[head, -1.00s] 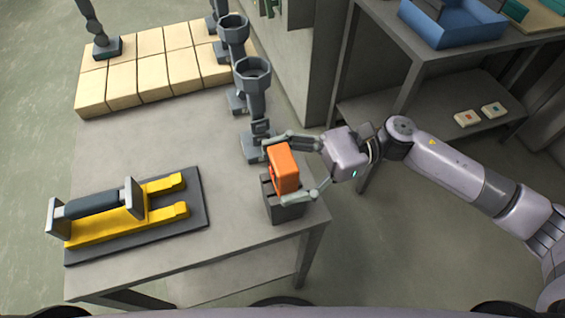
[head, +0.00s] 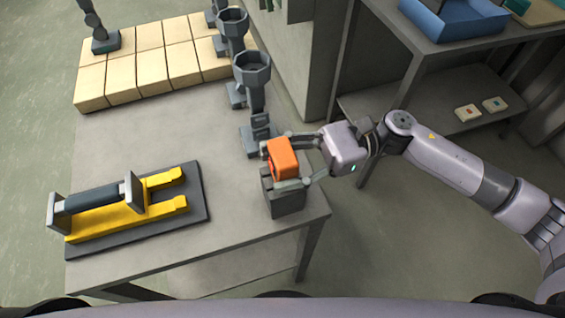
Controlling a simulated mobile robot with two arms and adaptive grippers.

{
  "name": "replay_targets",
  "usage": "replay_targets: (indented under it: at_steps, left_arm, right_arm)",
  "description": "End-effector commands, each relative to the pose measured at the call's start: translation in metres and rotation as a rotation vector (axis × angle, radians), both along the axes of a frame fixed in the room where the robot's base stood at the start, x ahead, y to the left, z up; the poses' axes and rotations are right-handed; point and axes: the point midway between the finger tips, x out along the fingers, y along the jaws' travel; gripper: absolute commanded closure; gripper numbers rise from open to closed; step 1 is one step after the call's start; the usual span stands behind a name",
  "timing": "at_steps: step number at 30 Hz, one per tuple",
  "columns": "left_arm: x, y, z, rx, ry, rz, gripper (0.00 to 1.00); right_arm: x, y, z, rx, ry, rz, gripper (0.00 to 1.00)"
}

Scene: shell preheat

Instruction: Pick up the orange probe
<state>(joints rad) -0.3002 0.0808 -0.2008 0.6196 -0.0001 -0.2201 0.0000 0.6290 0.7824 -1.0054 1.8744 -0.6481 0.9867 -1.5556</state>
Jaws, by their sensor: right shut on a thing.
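The orange probe (head: 283,158) is a blocky orange piece at the right side of the grey table, at the top of a dark grey holder (head: 285,202). My right gripper (head: 285,160) reaches in from the right, with one finger on the far side of the probe and one on the near side. It is shut on the probe. Whether the probe's lower end is still inside the holder is hidden. My left gripper is out of view.
Grey stands with ring cups (head: 252,66) rise just behind the probe. A yellow fixture with a dark cylinder (head: 90,198) lies on a dark plate at the left. Pale blocks (head: 150,62) line the back. The table middle (head: 180,130) is clear.

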Motion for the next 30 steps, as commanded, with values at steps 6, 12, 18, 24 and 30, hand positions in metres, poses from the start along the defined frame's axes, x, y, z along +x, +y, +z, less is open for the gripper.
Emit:
replay_targets:
  at_steps: [6, 12, 18, 24, 30]
  left_arm:
    - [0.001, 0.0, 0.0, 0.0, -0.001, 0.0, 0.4]
    - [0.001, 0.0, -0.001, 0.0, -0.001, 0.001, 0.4]
    - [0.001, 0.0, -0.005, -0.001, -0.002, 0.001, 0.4]
    - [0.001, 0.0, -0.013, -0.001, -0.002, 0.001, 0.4]
    - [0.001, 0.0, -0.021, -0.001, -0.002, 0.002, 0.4]
  right_arm:
    - [0.0, 0.0, 0.0, 0.0, 0.0, 0.0, 0.82]
    - [0.0, 0.0, 0.003, 0.0, -0.001, 0.0, 0.82]
    - [0.0, 0.0, 0.022, 0.002, -0.005, 0.0, 0.82]
    - [0.0, 0.0, 0.058, 0.001, -0.007, 0.001, 0.82]
    - [0.0, 0.0, 0.106, 0.002, -0.009, 0.0, 0.82]
